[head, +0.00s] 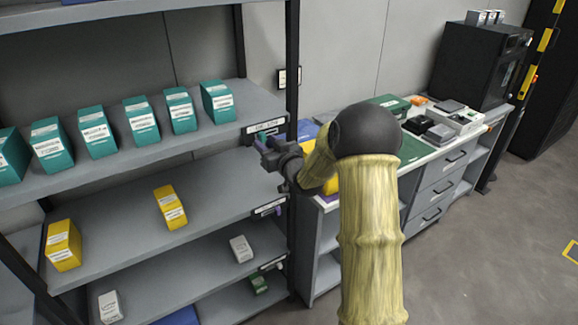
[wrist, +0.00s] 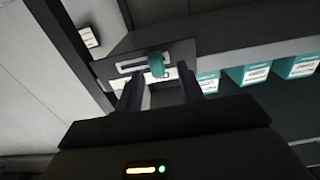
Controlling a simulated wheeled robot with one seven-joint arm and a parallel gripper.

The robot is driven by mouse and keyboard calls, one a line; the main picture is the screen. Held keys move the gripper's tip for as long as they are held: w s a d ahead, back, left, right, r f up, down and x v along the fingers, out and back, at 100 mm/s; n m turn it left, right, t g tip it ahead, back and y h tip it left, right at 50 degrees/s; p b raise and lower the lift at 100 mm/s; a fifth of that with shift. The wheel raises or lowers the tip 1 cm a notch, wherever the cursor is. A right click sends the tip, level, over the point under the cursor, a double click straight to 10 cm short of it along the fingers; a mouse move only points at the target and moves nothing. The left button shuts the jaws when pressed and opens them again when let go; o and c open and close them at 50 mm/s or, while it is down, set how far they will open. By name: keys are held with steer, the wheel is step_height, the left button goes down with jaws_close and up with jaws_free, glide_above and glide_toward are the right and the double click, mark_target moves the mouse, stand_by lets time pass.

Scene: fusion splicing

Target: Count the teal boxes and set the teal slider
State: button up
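Several teal boxes (head: 97,133) with white labels stand in a row on the upper grey shelf in the head view. A few of them (wrist: 252,74) show at the right of the wrist view. The teal slider (wrist: 156,66) sits on a slotted plate at the shelf's edge in the wrist view, just beyond my fingertips. My gripper (wrist: 160,86) is open, its two dark fingers apart with the slider ahead between them. No contact can be made out.
Yellow boxes (head: 170,207) stand on the shelf below, and small white boxes (head: 241,248) lower down. A dark rack post (head: 292,60) rises close to my gripper. A workbench (head: 438,190) with equipment stands to the right. The floor at right is clear.

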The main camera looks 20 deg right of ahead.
steer(key=b+v, duration=0.3)
steer(key=v, duration=1.2)
steer(key=s+a+f+m+g+h+p, duration=0.1)
steer(key=s+a+f+g, duration=0.1)
steer(key=s+g, duration=0.3)
steer(key=s+a+f+g+h+p, duration=0.1)
steer(key=s+a+f+g, duration=0.2)
steer(key=s, duration=0.6)
steer(key=s+a+f+m+g+h, duration=0.1)
steer(key=s+a+f+g+h, duration=0.1)
steer(key=s+f+g, duration=0.3)
steer(key=s+g, duration=0.2)
steer(key=s, duration=0.1)
steer(key=shift+a+m+p, duration=0.3)
steer(key=shift+a+p, duration=0.05)
steer(key=shift+p, duration=0.05)
steer(key=shift+s, duration=0.1)
stand_by(0.9)
stand_by(0.4)
